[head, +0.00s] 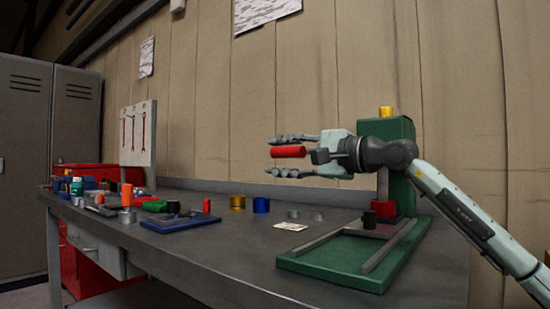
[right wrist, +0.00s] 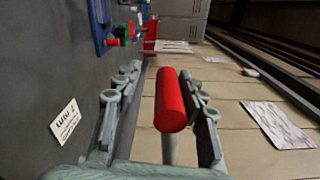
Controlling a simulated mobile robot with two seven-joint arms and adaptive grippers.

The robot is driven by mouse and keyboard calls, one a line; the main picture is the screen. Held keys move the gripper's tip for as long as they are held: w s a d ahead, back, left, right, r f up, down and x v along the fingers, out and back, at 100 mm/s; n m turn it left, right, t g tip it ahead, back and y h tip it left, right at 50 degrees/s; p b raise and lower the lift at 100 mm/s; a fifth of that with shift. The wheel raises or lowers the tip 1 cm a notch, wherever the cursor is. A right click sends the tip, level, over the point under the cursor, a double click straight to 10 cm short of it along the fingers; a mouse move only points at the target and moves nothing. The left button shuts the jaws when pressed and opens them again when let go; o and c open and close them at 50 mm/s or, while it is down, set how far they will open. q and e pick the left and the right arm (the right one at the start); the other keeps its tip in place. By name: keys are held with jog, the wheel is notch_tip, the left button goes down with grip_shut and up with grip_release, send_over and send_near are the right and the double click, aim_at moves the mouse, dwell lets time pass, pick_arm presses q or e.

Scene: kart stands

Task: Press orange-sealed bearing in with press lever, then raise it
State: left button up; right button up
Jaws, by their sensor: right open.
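The green press (head: 400,165) stands at the right of the bench, with a gold cap (head: 385,112) on top. Its lever ends in a red handle (head: 287,151), which points left and lies about level. My right gripper (head: 293,156) is open, with one finger above the handle and one below, gaps showing. In the right wrist view the red handle (right wrist: 170,100) lies between the spread fingers (right wrist: 160,85), apart from both. A red block (head: 382,208) and a black cylinder (head: 369,219) are low at the press. I cannot make out an orange-sealed bearing. My left gripper is out of view.
A green base frame with grey rails (head: 335,271) lies before the press. A white card (head: 291,226), small grey rings (head: 318,216) and gold and blue cylinders (head: 261,205) lie left of it. A blue tray (head: 180,222) and clutter fill the bench's left. The front middle is clear.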

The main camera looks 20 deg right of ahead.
jog(key=v, duration=1)
jog(key=shift+s+d, duration=0.2)
jog(key=shift+s, duration=0.05)
